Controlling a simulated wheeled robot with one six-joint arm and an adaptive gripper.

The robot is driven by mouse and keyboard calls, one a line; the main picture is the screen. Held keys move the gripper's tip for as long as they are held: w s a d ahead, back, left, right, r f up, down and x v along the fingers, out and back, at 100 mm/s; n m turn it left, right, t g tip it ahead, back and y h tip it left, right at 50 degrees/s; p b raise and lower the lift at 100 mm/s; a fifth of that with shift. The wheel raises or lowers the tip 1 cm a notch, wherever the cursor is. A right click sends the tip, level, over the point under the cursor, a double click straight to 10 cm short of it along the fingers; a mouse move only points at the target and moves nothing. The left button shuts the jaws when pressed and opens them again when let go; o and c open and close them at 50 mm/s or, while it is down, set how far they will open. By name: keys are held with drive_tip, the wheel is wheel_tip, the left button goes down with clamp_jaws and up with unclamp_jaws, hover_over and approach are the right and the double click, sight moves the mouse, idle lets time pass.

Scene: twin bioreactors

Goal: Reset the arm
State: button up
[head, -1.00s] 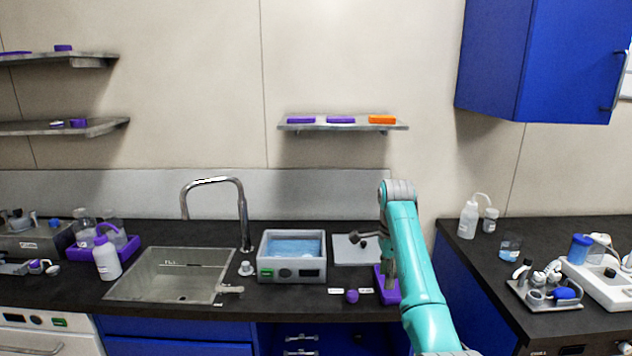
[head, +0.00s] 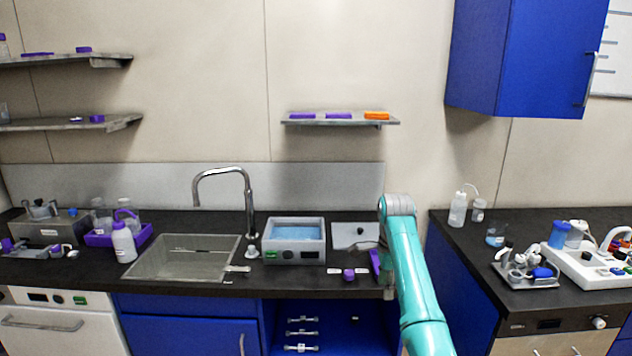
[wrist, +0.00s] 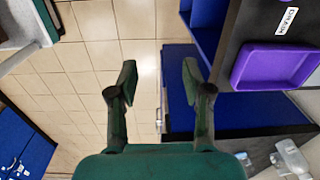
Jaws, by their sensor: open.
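My teal arm (head: 414,285) rises at the right of centre in the head view and bends over at its grey joint near the counter edge. My gripper (wrist: 159,75) shows in the wrist view with its two dark fingers spread wide and nothing between them. It points down over the tiled floor (wrist: 100,70), beside the counter's front edge. In the head view the gripper is mostly hidden by my arm.
A purple tray (wrist: 238,72) lies on the dark counter near my gripper. A water bath (head: 294,258), a sink (head: 160,262) and a tap stand further left. A second counter (head: 545,293) with instruments is at the right.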

drive_tip(key=s+f+n+t, duration=0.2)
drive_tip(key=s+f, duration=0.2)
drive_tip(key=f, duration=0.9)
drive_tip(key=s+f+n+t, duration=0.15)
drive_tip(key=s+f, duration=0.25)
drive_tip(key=f, duration=0.8)
drive_tip(key=s+f+n+t, duration=0.2)
drive_tip(key=s+f, duration=0.5)
drive_tip(key=s, duration=0.3)
drive_tip(key=s+f+n+t, duration=0.1)
drive_tip(key=s+f+n, duration=0.2)
drive_tip(key=s+f, duration=0.45)
drive_tip(key=s+r+n+t, duration=0.2)
drive_tip(key=s+r, duration=0.2)
drive_tip(key=s, duration=0.9)
drive_tip(key=s+r+n+t, duration=0.2)
drive_tip(key=s+r+n, duration=0.15)
drive_tip(key=s, duration=0.95)
drive_tip(key=s+r+n+t, duration=0.1)
drive_tip(key=s+r+t, duration=0.1)
drive_tip(key=s+r, duration=0.5)
drive_tip(key=s+r+n+t, duration=0.2)
drive_tip(key=s+r, duration=0.6)
drive_tip(key=r, duration=0.7)
drive_tip(key=shift+s+r+n, duration=0.15)
drive_tip(key=shift+r+n, duration=0.05)
drive_tip(key=shift+n, duration=0.1)
